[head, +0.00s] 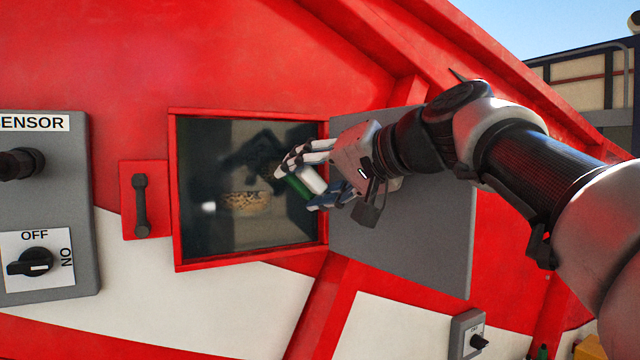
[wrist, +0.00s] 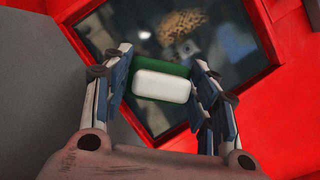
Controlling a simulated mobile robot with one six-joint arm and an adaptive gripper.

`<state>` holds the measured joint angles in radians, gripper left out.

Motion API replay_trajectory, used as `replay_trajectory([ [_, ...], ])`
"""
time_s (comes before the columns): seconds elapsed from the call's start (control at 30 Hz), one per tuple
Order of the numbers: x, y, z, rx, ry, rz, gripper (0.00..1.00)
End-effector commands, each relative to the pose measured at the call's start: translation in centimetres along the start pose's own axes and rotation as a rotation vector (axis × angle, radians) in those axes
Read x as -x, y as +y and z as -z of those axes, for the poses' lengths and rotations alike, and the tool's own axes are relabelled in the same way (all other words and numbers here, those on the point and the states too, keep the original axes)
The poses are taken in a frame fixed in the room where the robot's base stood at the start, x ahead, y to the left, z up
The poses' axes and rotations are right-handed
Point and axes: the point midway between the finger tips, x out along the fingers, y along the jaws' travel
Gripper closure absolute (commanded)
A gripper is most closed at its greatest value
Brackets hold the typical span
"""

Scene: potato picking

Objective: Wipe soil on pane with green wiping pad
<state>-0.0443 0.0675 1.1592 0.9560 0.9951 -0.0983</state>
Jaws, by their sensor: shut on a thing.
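My gripper (head: 299,184) is shut on the wiping pad, which has a green face (head: 298,187) and a white back (head: 313,179). In the wrist view the pad (wrist: 162,86) sits between the two fingers, with its white side towards me and its green edge towards the pane. The dark glass pane (head: 215,160) is set in a red frame. The pad is in front of the pane's right part; I cannot tell whether it touches. A brown speckled patch (head: 246,201) shows at the pane's lower middle, left of the pad; it also shows in the wrist view (wrist: 181,46).
A grey panel (head: 440,230) stands beside the frame on the right, behind my arm. A black handle on a red plate (head: 141,204) is left of the pane. A grey switch box (head: 80,180) is at far left. A small switch (head: 478,342) is at lower right.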

Motion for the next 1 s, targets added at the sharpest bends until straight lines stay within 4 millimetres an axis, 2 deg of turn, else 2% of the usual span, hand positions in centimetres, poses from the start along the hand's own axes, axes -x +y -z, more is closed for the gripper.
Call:
replay_trajectory([
  [0.27, 0.3, 0.0, -0.1, 0.000, 0.001, 0.000, 0.65],
  [0.6, 2.7, 0.1, -1.2, 0.000, 0.001, -0.001, 0.65],
  [1.0, 2.8, 0.0, -1.1, 0.000, 0.000, 0.000, 0.65],
])
